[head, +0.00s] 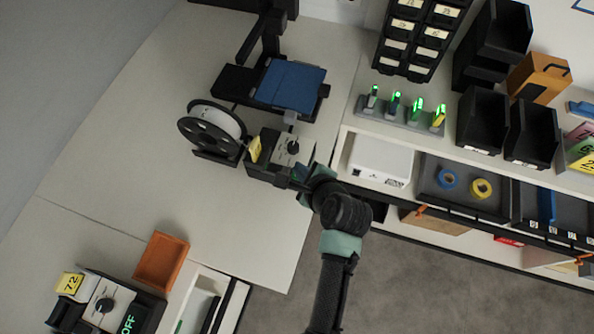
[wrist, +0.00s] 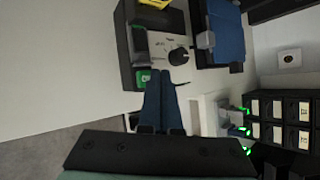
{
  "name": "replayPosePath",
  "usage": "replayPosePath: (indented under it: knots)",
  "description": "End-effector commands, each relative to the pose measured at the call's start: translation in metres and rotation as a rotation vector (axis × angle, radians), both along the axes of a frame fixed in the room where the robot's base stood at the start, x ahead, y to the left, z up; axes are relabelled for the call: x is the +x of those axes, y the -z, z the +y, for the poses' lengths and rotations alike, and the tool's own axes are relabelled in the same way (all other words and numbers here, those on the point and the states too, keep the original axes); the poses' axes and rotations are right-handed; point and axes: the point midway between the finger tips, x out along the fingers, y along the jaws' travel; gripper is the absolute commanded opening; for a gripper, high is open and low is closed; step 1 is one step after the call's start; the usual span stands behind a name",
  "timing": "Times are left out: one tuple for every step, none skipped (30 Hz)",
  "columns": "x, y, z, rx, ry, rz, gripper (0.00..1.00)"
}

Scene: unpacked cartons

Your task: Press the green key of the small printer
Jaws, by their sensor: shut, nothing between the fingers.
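A small dark box with a pale top panel and black knob (head: 293,147) stands near the table's right edge, beside the printer with a blue bed (head: 290,84). The box's panel also shows in the wrist view (wrist: 160,47), with a small green key (wrist: 142,76) at its near left corner. My gripper (wrist: 160,74) is shut and empty. Its fingertips are just right of the green key in the wrist view; I cannot tell whether they touch the box. In the head view my gripper (head: 302,178) is at the box's lower right end and partly hides it.
A filament spool (head: 212,125) stands left of the box. A white case (head: 380,160) sits on the shelf to the right, below a row of green-lit devices (head: 403,112). A second knobbed box (head: 100,302) and an orange tray (head: 161,261) are at lower left. The table's middle is clear.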

Motion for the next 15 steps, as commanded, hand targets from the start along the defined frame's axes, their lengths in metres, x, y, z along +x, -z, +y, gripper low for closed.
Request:
replayPosePath:
  knots:
    - [-0.0002,0.0019,0.0001,0.0,-0.001,0.001,0.0]
    - [-0.0003,0.0029,0.0,0.0,-0.001,0.001,0.0]
    - [-0.0003,0.0046,0.0001,0.001,0.0,0.002,0.0]
    - [-0.0003,0.0057,0.0002,0.001,0.0,0.002,0.0]
    - [-0.0004,0.0066,0.0001,0.001,0.0,0.002,0.0]
    - [-0.0003,0.0076,0.0001,0.0,-0.001,0.001,0.0]
    - [-0.0002,0.0079,0.0001,0.0,-0.001,0.001,0.0]
    - [-0.0001,0.008,0.0001,0.0,-0.001,0.001,0.0]
    - [-0.0001,0.0079,0.0,0.0,0.0,0.0,0.0]
    - [-0.0001,0.0078,0.0,0.0,0.0,0.0,0.0]
    - [-0.0001,0.0078,0.0,0.0,0.0,0.0,0.0]
    - [0.0,0.0078,0.0001,0.0,0.0,0.0,0.0]
    - [0.0,0.0078,0.0001,0.0,0.0,0.0,0.0]
    - [0.0,0.0078,0.0001,0.0,0.0,0.0,0.0]
    - [-0.0001,0.0078,0.0,0.0,0.0,0.0,0.0]
